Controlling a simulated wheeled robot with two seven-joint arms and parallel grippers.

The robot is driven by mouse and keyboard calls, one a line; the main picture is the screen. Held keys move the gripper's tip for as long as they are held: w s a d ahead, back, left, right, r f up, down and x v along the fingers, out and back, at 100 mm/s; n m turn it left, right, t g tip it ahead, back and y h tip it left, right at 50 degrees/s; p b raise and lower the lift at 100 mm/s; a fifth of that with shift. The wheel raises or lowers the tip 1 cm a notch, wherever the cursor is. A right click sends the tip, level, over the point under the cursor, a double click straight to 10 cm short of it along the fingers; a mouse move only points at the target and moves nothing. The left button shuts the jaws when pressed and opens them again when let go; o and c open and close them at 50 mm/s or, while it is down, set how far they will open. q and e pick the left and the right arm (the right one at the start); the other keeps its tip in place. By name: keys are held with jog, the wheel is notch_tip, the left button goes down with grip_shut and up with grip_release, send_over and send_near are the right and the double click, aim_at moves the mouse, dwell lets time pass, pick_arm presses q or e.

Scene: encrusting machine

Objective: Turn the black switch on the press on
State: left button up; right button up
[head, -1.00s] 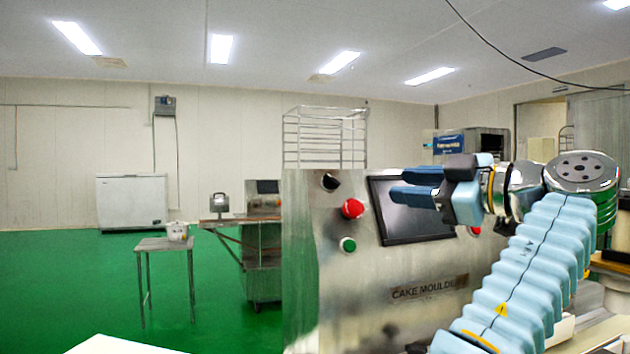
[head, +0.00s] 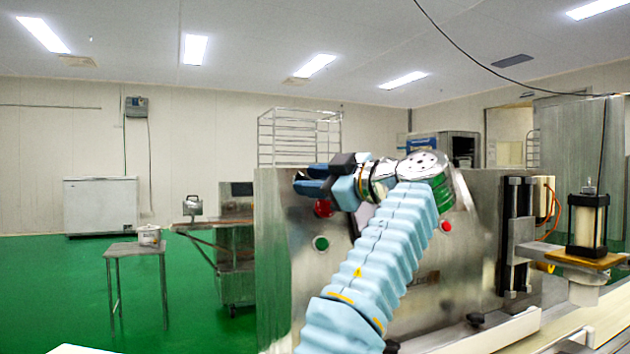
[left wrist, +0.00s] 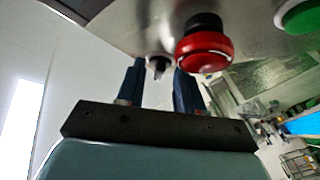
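The press (head: 440,290) is a steel machine with a panel of controls. Its black switch (left wrist: 159,66), a small dark knob in a pale ring, shows in the left wrist view. My left gripper (left wrist: 161,80) is open, with one blue finger on each side of the switch; I cannot tell whether they touch it. In the head view my left gripper (head: 306,181) is at the panel's upper left and hides the switch. My right gripper is not in view.
A red button (left wrist: 204,52) is close beside the right finger, with a green button (left wrist: 301,15) farther right. In the head view they show as the red button (head: 323,208) and green button (head: 320,243). My arm covers most of the screen.

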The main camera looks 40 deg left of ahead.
pick_arm(q)
grip_shut()
jog(key=shift+f, duration=0.1)
